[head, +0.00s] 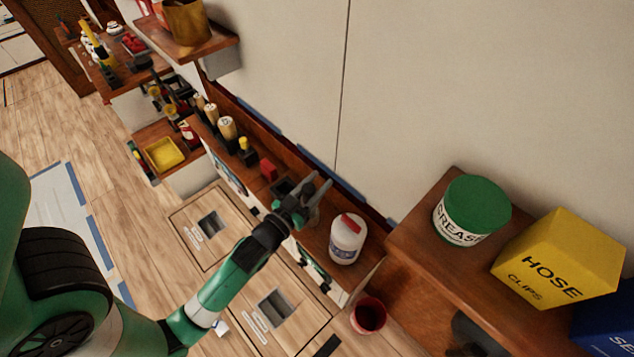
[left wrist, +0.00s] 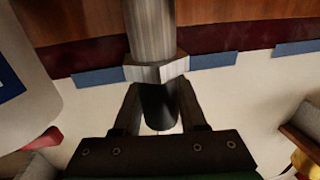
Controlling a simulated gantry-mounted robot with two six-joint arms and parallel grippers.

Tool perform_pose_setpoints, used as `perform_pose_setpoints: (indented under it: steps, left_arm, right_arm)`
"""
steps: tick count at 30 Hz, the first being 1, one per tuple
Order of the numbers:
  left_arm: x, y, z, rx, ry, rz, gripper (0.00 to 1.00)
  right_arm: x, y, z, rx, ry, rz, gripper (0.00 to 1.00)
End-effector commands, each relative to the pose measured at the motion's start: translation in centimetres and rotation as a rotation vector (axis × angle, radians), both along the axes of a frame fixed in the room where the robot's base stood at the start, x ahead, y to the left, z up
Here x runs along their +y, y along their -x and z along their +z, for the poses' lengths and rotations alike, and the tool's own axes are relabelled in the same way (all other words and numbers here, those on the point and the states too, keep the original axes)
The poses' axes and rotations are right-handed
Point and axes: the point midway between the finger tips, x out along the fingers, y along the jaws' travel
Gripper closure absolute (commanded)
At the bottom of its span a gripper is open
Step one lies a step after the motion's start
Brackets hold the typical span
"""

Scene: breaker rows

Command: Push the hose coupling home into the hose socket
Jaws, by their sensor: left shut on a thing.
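My left gripper (head: 305,203) is over the narrow wooden shelf, beside the white bottle. In the left wrist view my left gripper (left wrist: 160,118) is shut on the hose coupling (left wrist: 156,72), a grey metal piece with a ribbed cylinder and a hexagonal collar. A dark cylindrical part lies between the two fingers, below the collar. The coupling points toward the top of that view; its far end is cut off by the frame. I cannot pick out the hose socket in either view. My right gripper is not in view.
A white bottle (head: 347,238) with a red lid stands close to my left gripper. A red cup (head: 368,316), a green-lidded grease tub (head: 470,210) and a yellow hose clips box (head: 560,258) are to the right. Several handled items stand left along the shelf.

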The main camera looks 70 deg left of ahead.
Motion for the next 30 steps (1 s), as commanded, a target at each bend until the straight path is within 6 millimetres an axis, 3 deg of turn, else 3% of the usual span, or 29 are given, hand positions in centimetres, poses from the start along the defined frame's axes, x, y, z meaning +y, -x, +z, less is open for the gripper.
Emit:
perform_pose_setpoints:
  steps: [13, 30]
  left_arm:
    - [0.0, 0.0, 0.0, -0.002, -0.001, 0.0, 1.0]
    - [0.0, 0.0, -2.0, -0.002, -0.001, 0.0, 1.0]
  right_arm:
    - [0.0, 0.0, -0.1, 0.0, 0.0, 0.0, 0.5]
    - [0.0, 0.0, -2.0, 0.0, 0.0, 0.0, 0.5]
